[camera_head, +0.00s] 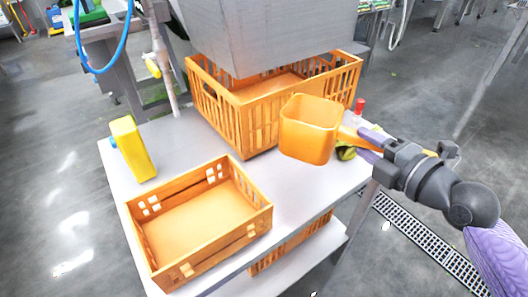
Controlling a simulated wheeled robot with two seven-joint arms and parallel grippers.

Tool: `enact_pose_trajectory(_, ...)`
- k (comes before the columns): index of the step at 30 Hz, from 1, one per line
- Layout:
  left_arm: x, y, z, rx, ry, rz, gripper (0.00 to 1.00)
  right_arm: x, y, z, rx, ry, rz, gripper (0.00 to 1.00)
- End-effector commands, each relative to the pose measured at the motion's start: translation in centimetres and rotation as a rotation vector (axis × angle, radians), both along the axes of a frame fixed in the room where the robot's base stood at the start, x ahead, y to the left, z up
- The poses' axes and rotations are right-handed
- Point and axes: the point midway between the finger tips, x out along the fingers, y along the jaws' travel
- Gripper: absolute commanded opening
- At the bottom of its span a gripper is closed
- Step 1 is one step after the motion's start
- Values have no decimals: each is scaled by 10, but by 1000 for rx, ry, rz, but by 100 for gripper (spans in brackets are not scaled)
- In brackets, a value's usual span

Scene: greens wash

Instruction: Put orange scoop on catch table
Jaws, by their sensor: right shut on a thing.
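The orange scoop (309,129) is in the middle right of the head view, its square bowl to the left and its handle to the right. My right gripper (368,143) is shut on the scoop's handle. The scoop appears held above the right side of the white table (285,190); the exact gap to the tabletop is hard to tell. The bowl overlaps part of the large orange crate in the picture. My left gripper is not in view.
A large orange crate (243,122) stands at the back under a metal chute (270,35). A lower, empty orange crate (200,222) sits at front left. A yellow container (133,148) stands at left. A red-capped bottle (358,107) and a dark green-yellow item (346,153) are near the scoop.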

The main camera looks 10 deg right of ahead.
Motion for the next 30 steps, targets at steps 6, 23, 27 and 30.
enact_pose_trajectory(6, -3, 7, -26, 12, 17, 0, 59, 4, -22, -19, 1, -3, -94, 0)
enact_pose_trajectory(23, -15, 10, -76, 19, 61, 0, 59, 4, -22, -118, 4, 1, -99, 0)
enact_pose_trajectory(27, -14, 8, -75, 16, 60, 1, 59, 4, -22, -116, 2, -3, -97, 0)
enact_pose_trajectory(30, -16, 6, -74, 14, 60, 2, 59, 4, -22, -116, 1, -3, -97, 0)
